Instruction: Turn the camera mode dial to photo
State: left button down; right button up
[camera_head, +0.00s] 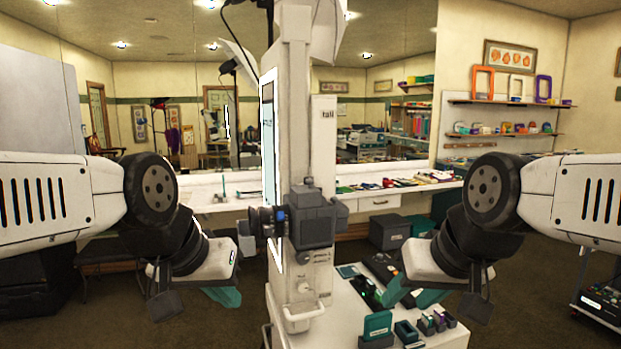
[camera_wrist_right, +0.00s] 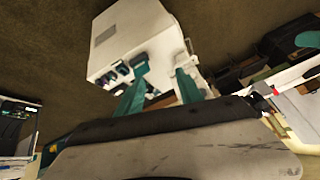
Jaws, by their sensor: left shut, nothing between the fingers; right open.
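A dark grey camera (camera_head: 313,222) is mounted on the front of a white column (camera_head: 297,110), with its lens (camera_head: 263,221) facing left. The mode dial is too small to make out, so its setting cannot be read. My left gripper (camera_head: 222,296), with teal fingers, is shut and empty, low and to the left of the camera. My right gripper (camera_head: 414,291) is low and to the right of the camera, apart from it. In the right wrist view its teal fingers (camera_wrist_right: 160,90) are spread with nothing gripped between them. The camera does not clearly show in that view.
Below the camera is a white stand top (camera_head: 350,318) carrying a teal card holder (camera_head: 377,326) and several small items near my right gripper. A handle (camera_head: 303,316) sticks out from the column's base. A long counter (camera_head: 385,196) runs behind. Air on both sides of the camera is free.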

jog(key=w+a+r+n+g, duration=0.1)
jog(key=w+a+r+n, duration=0.15)
jog(key=w+r, duration=0.55)
jog(key=w+a+r+n+g, duration=0.1)
jog(key=w+a+r+n, duration=0.15)
jog(key=w+r, duration=0.5)
jog(key=n+g+y, duration=0.1)
jog(key=n, duration=0.3)
send_near(311, 172)
jog(key=s+a+f, duration=0.1)
jog(key=f, duration=0.1)
jog(key=s+f, duration=0.1)
jog(key=f, duration=0.2)
jog(key=s+a+f, duration=0.1)
jog(key=s+f, duration=0.1)
jog(key=shift+a+f, duration=0.3)
jog(key=shift+f, duration=0.1)
grip_shut()
